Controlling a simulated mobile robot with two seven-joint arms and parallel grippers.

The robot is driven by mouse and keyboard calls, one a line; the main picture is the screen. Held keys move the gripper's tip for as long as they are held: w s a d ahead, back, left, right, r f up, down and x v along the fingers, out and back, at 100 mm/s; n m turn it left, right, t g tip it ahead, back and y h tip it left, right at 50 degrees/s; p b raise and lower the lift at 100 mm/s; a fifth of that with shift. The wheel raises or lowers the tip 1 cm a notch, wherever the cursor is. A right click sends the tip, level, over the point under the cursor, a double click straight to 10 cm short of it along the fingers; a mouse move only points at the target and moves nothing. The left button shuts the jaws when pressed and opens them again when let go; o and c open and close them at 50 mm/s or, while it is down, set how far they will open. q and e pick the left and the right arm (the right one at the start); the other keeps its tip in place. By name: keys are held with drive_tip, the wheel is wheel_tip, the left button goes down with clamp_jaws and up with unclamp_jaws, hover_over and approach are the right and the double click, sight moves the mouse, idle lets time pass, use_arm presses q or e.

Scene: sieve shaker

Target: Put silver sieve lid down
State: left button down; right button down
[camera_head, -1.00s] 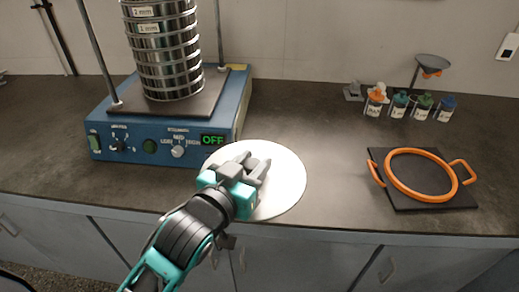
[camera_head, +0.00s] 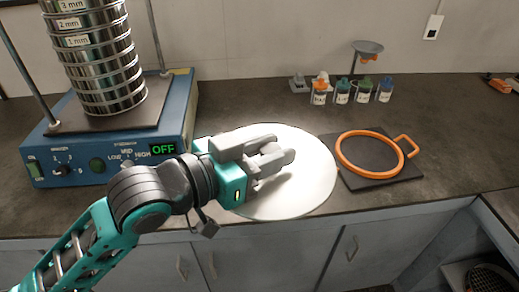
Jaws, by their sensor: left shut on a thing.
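The silver sieve lid (camera_head: 300,193) is a pale round disc in the middle of the view, over the front part of the dark counter. My left gripper (camera_head: 280,160) comes in from the left and is shut on the lid near its middle; the fingers hide the grip point. I cannot tell whether the lid touches the counter or hangs just above it. Its right edge overlaps the left side of the black board in the picture. My right gripper is not in view.
A blue sieve shaker (camera_head: 181,120) showing OFF stands at left with a stack of silver sieves (camera_head: 105,65). An orange ring with handles (camera_head: 343,152) lies on a black board (camera_head: 375,182). Several small bottles (camera_head: 342,92) stand behind.

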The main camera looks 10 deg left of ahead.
use_arm(q)
drive_tip(key=w+d+f+m+g+h, duration=0.2)
drive_tip(key=f+m+g, duration=0.1)
drive_tip(key=shift+d+h, duration=0.2)
drive_tip(key=shift+h, duration=0.2)
drive_tip(key=shift+w+d+f+m+g+h, duration=0.15)
drive_tip(key=shift+d+f+m+g+h, duration=0.15)
drive_tip(key=shift+d+m+g+h, duration=0.15)
drive_tip(key=shift+w+d+f+g, duration=0.15)
drive_tip(key=shift+w+f+g, duration=0.05)
drive_tip(key=shift+f+g, duration=0.15)
